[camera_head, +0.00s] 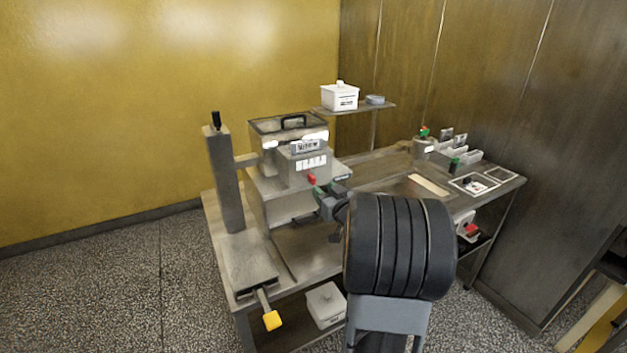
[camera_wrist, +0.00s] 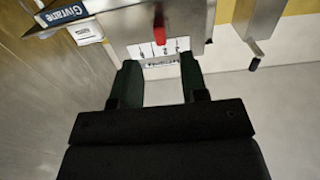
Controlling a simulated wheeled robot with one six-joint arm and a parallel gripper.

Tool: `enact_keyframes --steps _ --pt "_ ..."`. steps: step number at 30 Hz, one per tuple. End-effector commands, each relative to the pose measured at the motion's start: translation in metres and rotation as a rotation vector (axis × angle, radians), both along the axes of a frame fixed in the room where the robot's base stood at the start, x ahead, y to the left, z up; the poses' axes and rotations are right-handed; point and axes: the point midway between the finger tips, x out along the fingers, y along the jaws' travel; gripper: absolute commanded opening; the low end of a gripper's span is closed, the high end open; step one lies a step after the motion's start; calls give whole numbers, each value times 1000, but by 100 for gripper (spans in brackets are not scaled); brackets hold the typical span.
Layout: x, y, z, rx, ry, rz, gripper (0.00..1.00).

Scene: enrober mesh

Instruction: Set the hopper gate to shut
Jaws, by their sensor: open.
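The machine with its hopper (camera_head: 290,133) stands on the metal bench. A small red handle (camera_head: 312,179) sticks out of its front, and I take it to be the gate lever. In the wrist view the red handle (camera_wrist: 159,30) stands near the top centre, in front of a white scale plate (camera_wrist: 178,46) with marks and small lettering too small to read. My gripper (camera_wrist: 159,80) is open and empty. Its two dark fingers point at the plate, and the handle lies beyond their tips, between them and untouched. In the head view my gripper (camera_head: 327,203) is just below right of the handle, partly hidden by my arm.
A yellow-ended handle (camera_head: 271,320) juts from the bench's front left, near a grey post (camera_head: 226,180). A white lidded box (camera_head: 340,96) stands on the rear shelf. Small bins (camera_head: 460,155) and cards (camera_head: 474,184) lie at right. A lidded box (camera_head: 326,304) sits below.

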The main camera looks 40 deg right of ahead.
Motion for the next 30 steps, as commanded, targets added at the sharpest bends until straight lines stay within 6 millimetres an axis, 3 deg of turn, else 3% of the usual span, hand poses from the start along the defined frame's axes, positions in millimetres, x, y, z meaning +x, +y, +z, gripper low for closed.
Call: enact_keyframes --steps 6,12,26,30 --pt "38 -4 1 1 2 1 40" --pt "59 -8 1 0 1 0 40" --pt "69 -9 0 0 1 -1 40" --pt "69 -9 0 0 1 -1 30"
